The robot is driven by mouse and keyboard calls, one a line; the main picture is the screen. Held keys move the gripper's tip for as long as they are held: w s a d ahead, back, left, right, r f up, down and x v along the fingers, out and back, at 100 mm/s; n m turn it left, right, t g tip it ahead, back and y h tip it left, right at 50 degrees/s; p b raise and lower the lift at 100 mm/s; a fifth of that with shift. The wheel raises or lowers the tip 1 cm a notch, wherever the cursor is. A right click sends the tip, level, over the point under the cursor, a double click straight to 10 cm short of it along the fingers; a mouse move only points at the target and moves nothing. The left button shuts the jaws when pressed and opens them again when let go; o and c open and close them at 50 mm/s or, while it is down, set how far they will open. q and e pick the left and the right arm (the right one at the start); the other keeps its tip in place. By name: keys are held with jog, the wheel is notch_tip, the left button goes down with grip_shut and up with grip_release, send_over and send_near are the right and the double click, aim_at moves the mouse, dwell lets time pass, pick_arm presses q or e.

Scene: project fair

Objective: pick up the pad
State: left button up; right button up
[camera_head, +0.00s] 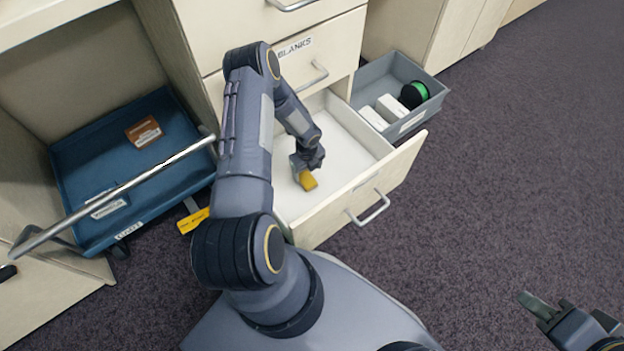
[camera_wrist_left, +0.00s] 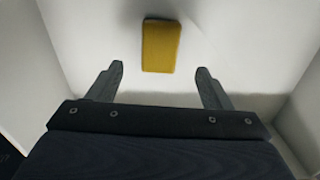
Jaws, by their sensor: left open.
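The pad (camera_head: 308,181) is a small yellow block inside the open drawer (camera_head: 350,125). The left wrist view shows the pad (camera_wrist_left: 161,46) lying on the white drawer floor, beyond my left fingertips and roughly midway between their lines. My left gripper (camera_head: 304,168) reaches down into the drawer close to the pad; its fingers (camera_wrist_left: 159,72) are open with nothing between them. In the head view the gripper hides part of the pad. My right gripper (camera_head: 540,308) is at the lower right, over the carpet and far from the drawer; its jaw opening is unclear.
Drawer walls stand close around my left gripper. A grey bin (camera_head: 437,90) with white boxes and a green-and-black spool stands behind the drawer at the right. A blue cart tray (camera_head: 85,180) with a brown box is at the left. Carpet at the right is clear.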

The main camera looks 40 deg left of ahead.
aim_at(307, 179)
pick_arm(q)
jog(key=f+b, duration=0.1)
jog(key=f, duration=0.2)
jog(key=f+b, duration=0.2)
jog(key=f, duration=0.1)
jog(key=shift+w+a, duration=0.1)
jog(key=shift+a, duration=0.1)
jog(key=c, duration=1)
jog(key=shift+c, duration=0.2)
jog(key=shift+r, duration=0.1)
notch_tip(307, 179, up, 4)
jog(key=shift+f+p, duration=0.1)
jog(key=shift+p, duration=0.95)
jog(key=s+d+r+p, duration=0.3)
jog(key=s+d+r, duration=0.4)
jog(key=s+r, duration=0.2)
jog(key=s, duration=0.2)
jog(key=shift+s+d, duration=0.4)
